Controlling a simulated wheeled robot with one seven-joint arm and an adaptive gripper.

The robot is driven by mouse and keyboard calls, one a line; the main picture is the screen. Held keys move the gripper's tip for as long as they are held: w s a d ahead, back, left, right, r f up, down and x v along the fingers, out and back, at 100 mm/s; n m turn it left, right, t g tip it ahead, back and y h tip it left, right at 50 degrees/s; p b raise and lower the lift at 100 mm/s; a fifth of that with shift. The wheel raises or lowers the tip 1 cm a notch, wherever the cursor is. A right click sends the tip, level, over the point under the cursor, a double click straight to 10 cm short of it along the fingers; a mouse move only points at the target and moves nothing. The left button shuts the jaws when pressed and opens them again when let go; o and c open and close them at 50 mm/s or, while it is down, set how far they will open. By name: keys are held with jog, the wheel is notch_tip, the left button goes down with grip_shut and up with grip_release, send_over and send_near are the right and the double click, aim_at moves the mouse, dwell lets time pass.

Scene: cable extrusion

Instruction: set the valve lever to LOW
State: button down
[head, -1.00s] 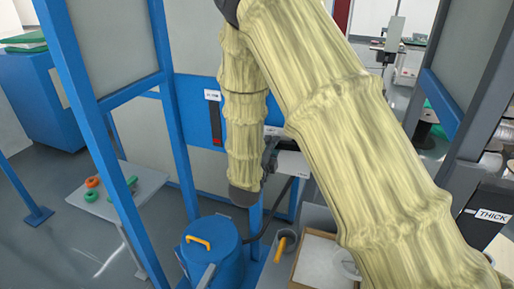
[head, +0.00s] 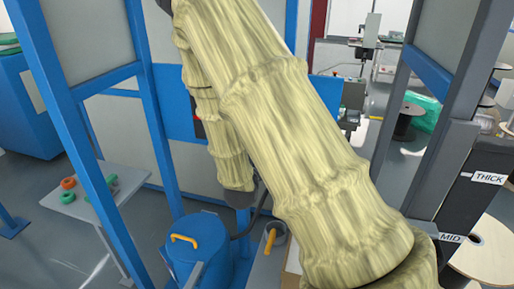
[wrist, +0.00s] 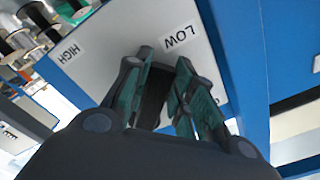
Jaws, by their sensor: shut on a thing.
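In the wrist view my gripper (wrist: 163,64) is shut on a dark lever (wrist: 153,98), which stands between its teal-padded fingers. Behind it is a pale panel (wrist: 110,55) with a blue edge. The HIGH label (wrist: 69,51) is farther off to the left. The lever's pivot is not clear to see.
Blue frame posts (head: 75,120) rise at the left. A dark post with THICK and MID labels (head: 488,177) stands at the right.

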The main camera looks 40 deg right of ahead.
jog(key=shift+s+f, duration=0.1)
jog(key=shift+f, duration=0.05)
dwell(0.3)
jog(key=c, duration=1.2)
grip_release()
jog(key=v, duration=1.2)
